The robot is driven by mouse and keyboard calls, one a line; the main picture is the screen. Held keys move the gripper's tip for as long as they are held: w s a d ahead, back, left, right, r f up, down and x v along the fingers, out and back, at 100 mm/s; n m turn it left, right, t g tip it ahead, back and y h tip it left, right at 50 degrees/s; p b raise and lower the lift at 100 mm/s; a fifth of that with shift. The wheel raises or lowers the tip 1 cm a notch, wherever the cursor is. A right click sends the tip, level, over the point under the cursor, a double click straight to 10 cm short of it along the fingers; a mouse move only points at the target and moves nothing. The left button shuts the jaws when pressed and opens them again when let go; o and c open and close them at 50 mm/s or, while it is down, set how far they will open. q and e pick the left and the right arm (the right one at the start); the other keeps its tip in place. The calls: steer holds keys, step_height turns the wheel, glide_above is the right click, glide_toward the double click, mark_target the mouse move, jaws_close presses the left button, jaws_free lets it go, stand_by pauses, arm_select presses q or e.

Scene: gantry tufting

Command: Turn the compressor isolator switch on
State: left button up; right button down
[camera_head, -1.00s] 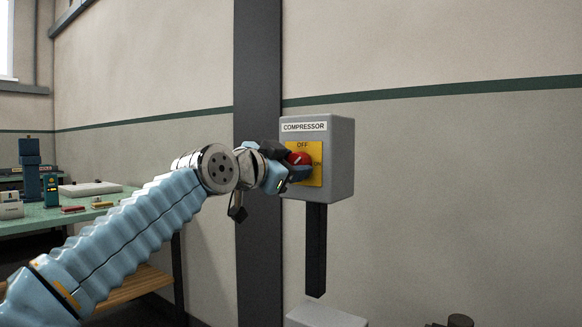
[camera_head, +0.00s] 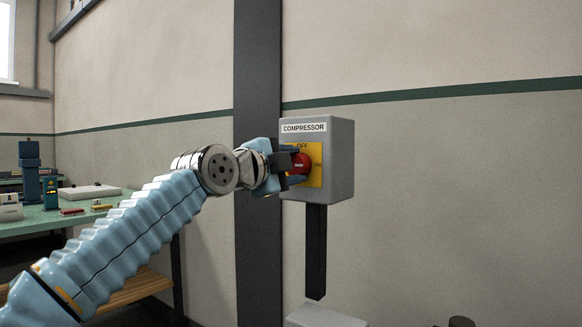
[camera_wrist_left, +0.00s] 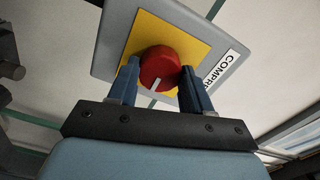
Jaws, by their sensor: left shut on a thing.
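The compressor isolator is a grey box (camera_head: 343,160) on the wall, labelled COMPRESSOR. Its yellow plate (camera_head: 316,178) carries the words OFF at the top and ON at the right. The red knob (camera_head: 302,163) sits on the plate, its white mark lying roughly level, towards the ON side. My left gripper (camera_head: 291,163) reaches in from the left and is shut on the knob. In the left wrist view the red knob (camera_wrist_left: 160,68) lies between the two blue fingers, and its white mark shows. The fingers hide the plate's left part. My right gripper is not in view.
A dark vertical post (camera_head: 258,75) stands left of the box. A dark conduit (camera_head: 316,250) runs down from the box to a grey block (camera_head: 325,317). A green workbench (camera_head: 95,212) with several items stands at the left. The wall to the right is clear.

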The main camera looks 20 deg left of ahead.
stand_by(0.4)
arm_select(q)
steer(key=o, duration=1)
steer(key=shift+o, duration=0.2)
steer(key=b+v, duration=0.4)
steer(key=v, duration=0.9)
steer(key=shift+s, duration=0.4)
steer(key=shift+a, duration=0.1)
